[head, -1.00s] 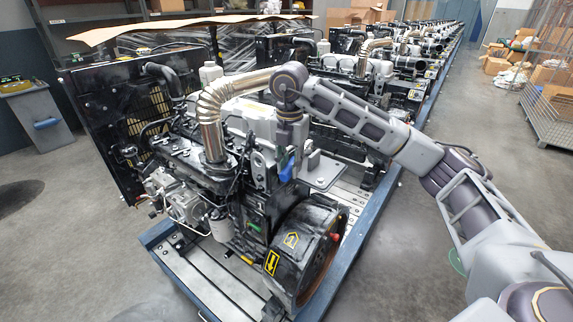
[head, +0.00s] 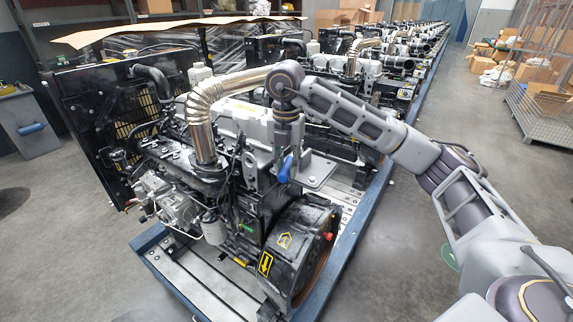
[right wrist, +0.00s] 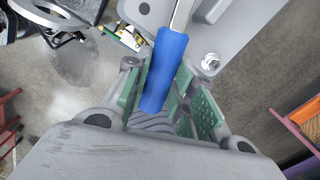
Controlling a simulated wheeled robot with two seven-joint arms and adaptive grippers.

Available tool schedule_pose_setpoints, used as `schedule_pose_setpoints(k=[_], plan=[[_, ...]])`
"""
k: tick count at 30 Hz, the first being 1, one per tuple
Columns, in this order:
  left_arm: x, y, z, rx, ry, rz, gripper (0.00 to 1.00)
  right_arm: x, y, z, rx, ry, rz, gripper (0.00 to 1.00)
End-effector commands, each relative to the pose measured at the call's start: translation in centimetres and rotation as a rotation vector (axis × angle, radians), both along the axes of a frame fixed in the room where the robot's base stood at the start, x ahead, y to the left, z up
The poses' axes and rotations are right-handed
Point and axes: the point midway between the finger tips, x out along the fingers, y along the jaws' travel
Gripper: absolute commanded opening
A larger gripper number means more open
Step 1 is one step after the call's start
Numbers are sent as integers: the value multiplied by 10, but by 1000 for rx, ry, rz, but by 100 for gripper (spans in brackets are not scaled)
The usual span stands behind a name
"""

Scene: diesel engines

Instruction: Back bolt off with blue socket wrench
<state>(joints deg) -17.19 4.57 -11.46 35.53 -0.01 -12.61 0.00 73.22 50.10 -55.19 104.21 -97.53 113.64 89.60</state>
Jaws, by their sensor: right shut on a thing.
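My right gripper (right wrist: 165,100) is shut on the blue handle of the socket wrench (right wrist: 166,68). The wrench's metal shaft runs out past the top edge of the right wrist view, so its socket end is hidden. In the head view the blue handle (head: 285,169) hangs below my right gripper (head: 287,152), beside the grey bracket plate (head: 318,173) on the engine. In the right wrist view a hex bolt (right wrist: 210,62) sits on the grey plate (right wrist: 232,32), right of the handle and apart from it. My left gripper is out of view.
The black and grey diesel engine (head: 240,118) stands on a blue-edged pallet line (head: 340,235). A bent metal exhaust pipe (head: 203,125) rises left of my right gripper. More engines stand behind. The floor to the right is open, with a wire cage (head: 540,105) farther back.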

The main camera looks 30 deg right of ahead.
Motion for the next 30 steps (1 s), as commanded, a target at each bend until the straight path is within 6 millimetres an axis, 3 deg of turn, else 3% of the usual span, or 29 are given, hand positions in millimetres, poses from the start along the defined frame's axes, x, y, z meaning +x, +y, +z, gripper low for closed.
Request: schedule_pose_setpoints(k=[30], plan=[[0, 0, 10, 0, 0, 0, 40, 0, 0, 17, 0, -1, -1, 0]])
